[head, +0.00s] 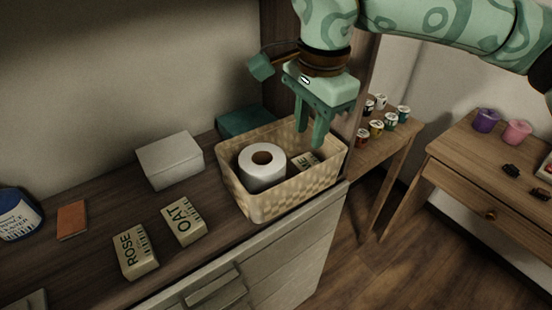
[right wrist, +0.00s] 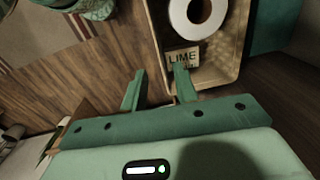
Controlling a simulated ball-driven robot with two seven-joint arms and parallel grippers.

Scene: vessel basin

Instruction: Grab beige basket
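The beige woven basket (head: 273,203) stands on the dark wooden top of a cabinet, near its right end. It holds a white paper roll (head: 262,167) and a soap box marked LIME (right wrist: 182,57). My right gripper (head: 311,143) points down at the basket's far right part, with its fingers apart and nothing gripped. In the right wrist view the basket wall (right wrist: 156,45) passes between the two fingertips (right wrist: 160,70), one over the inside and one outside. I cannot tell how deep the fingers reach. My left gripper is not in view.
Soap boxes marked ROSE (head: 135,251) and OAT (head: 183,220), a white box (head: 169,160) and a blue tub (head: 17,215) stand left of the basket. A teal object (head: 244,121) lies behind it. A side table (head: 382,150) with small cups stands beyond.

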